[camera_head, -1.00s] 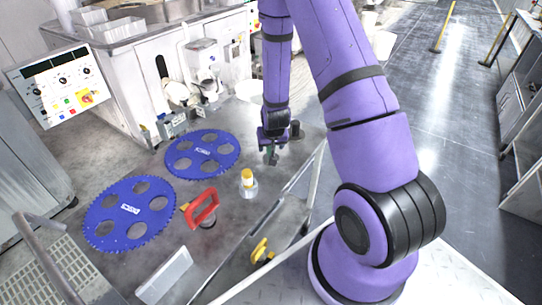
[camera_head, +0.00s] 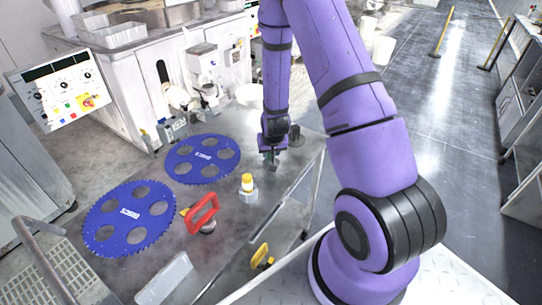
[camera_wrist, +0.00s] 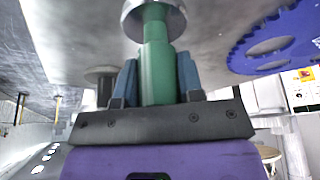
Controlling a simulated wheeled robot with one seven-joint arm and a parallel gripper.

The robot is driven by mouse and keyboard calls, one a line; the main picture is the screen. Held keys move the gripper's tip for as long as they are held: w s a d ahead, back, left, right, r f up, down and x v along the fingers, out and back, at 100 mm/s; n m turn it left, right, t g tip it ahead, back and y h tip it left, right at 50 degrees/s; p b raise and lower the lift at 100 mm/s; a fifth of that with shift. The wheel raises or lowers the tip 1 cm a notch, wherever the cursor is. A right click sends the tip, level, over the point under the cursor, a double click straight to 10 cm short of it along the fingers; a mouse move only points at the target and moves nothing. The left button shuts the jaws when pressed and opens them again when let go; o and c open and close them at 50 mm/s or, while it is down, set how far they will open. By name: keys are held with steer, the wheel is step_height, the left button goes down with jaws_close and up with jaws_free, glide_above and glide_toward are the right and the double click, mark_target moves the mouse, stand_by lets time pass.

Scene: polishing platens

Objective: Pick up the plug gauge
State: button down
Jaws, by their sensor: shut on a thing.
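The plug gauge (camera_wrist: 157,68) has a green handle and a round metal end, which points to the top of the wrist view. My gripper (camera_head: 270,156) is shut on the green handle, with one blue-grey finger on each side of it. In the head view the gauge (camera_head: 272,164) is a small green shape under my gripper, over the right part of the grey metal table (camera_head: 225,218). I cannot tell whether its metal end touches the table.
Two blue toothed discs (camera_head: 203,170) (camera_head: 103,234) lie on the table's left. A dark cylindrical piece (camera_head: 296,136) stands right of my gripper. A yellow-handled item (camera_head: 262,256) is below the table's edge.

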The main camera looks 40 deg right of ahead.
steer(key=shift+r, duration=5)
